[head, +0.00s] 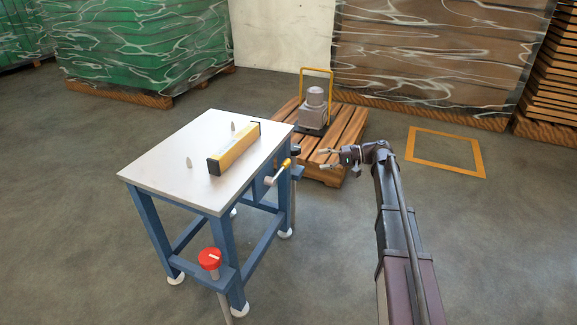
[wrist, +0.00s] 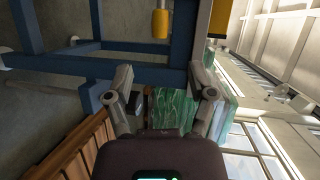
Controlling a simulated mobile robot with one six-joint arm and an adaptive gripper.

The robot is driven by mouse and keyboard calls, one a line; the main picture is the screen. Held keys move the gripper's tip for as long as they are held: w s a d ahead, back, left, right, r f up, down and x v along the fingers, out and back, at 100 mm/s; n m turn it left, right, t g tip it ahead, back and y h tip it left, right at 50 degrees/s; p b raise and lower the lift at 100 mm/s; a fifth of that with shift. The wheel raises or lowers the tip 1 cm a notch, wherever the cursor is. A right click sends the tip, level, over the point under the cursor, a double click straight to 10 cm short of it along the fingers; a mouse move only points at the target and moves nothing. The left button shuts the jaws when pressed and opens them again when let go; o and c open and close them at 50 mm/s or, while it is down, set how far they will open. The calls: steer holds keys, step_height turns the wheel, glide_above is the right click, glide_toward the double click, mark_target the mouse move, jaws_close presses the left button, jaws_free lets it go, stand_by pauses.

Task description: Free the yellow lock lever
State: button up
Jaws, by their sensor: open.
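The yellow lock lever (head: 286,164) sticks out from the right side of the blue-legged table (head: 150,176), just under the top. Its yellow grip ends a pale rod. In the wrist view a yellow cylinder (wrist: 160,24), which looks like the lever's grip, hangs at the top centre, ahead of my fingers. My gripper (head: 325,158) is open and empty, to the right of the lever and apart from it. In the wrist view the spread fingers of my gripper (wrist: 160,82) have nothing between them.
A yellow-and-black bar (head: 235,150) and two small pegs (head: 189,162) are on the tabletop. A wooden pallet (head: 345,135) with a grey machine (head: 314,106) stands behind my gripper. Floor to the right is clear.

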mark_target(286, 164)
steer(key=a, duration=0.4)
steer(key=a+f+b, duration=0.1)
steer(key=a, duration=0.3)
steer(key=a+f+b, duration=0.1)
steer(key=a, duration=0.3)
steer(key=shift+s+f, duration=0.15)
steer(key=shift+s, duration=0.05)
steer(key=shift+a, duration=0.1)
jaws_close()
